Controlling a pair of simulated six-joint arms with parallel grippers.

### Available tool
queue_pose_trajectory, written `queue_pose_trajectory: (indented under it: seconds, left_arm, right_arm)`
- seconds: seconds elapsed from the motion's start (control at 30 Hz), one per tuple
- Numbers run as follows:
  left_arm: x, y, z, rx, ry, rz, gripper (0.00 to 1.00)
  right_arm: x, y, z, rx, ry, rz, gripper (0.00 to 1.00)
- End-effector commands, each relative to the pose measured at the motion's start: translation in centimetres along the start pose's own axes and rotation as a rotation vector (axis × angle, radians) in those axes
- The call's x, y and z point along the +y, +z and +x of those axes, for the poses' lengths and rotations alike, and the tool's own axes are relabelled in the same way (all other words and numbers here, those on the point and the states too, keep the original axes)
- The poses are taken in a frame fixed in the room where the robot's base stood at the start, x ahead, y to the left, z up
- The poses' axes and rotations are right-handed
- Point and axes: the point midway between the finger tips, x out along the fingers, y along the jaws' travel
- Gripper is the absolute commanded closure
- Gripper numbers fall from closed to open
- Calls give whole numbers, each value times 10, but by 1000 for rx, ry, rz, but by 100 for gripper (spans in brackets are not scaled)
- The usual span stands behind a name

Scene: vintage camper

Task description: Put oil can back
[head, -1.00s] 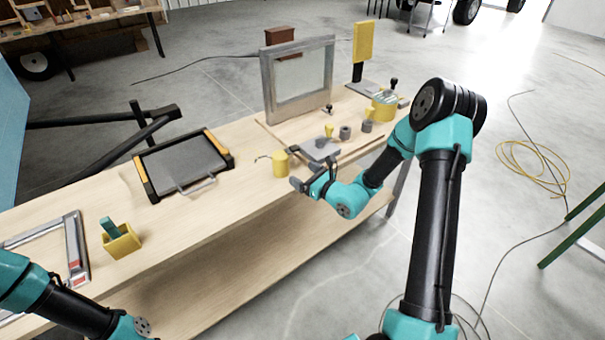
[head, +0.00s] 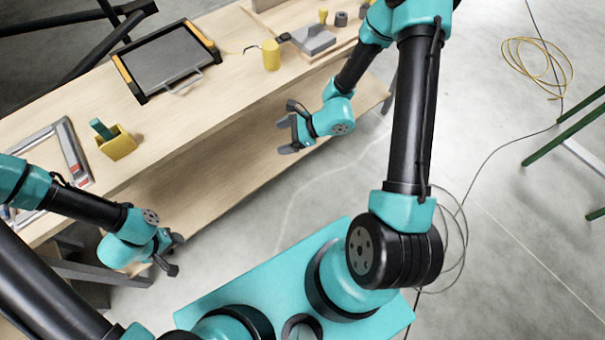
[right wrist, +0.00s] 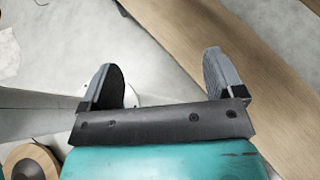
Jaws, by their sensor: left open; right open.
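The yellow oil can (head: 271,55) stands upright on the workbench (head: 215,97), near its front edge, with its thin spout pointing left in the head view. My right gripper (head: 285,136) is open and empty, in front of the bench edge and apart from the can. My left gripper (head: 172,256) is open and empty, low in front of the bench at the left.
A black tray with orange sides (head: 167,62) lies left of the can. A yellow box with a teal item (head: 117,143) stands nearer. A grey block (head: 313,39) and small parts sit right of the can. A lower shelf (head: 235,135) runs beneath the bench.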

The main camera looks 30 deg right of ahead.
Motion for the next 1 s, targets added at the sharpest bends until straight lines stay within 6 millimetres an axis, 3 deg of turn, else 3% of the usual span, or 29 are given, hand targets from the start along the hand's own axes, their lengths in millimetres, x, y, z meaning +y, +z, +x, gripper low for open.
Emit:
queue_pose_trajectory:
  seconds: [0.1, 0.2, 0.4, 0.57, 0.7, 0.9, 1.0]
  left_arm:
    - [0, 0, 0, 0, 0, 0, 57]
    - [0, 0, 0, 0, 0, 0, 57]
    - [0, 0, 0, 0, 0, 0, 57]
    - [0, 0, 0, 0, 0, 0, 57]
    - [0, 0, 0, 0, 0, 0, 57]
    - [0, 0, 0, 0, 0, 0, 57]
    - [0, 0, 0, 0, 0, 0, 57]
  right_arm:
    - [50, -26, 1, 124, 199, -139, 13]
    - [82, -50, -5, 221, 348, -281, 13]
    - [115, -94, -23, 374, 591, -623, 13]
    - [116, -120, -30, 448, 721, -940, 13]
    - [106, -131, -24, 466, 780, -1238, 13]
    - [93, -126, -2, 425, 777, -1588, 13]
    - [90, -122, 5, 405, 763, -1671, 13]
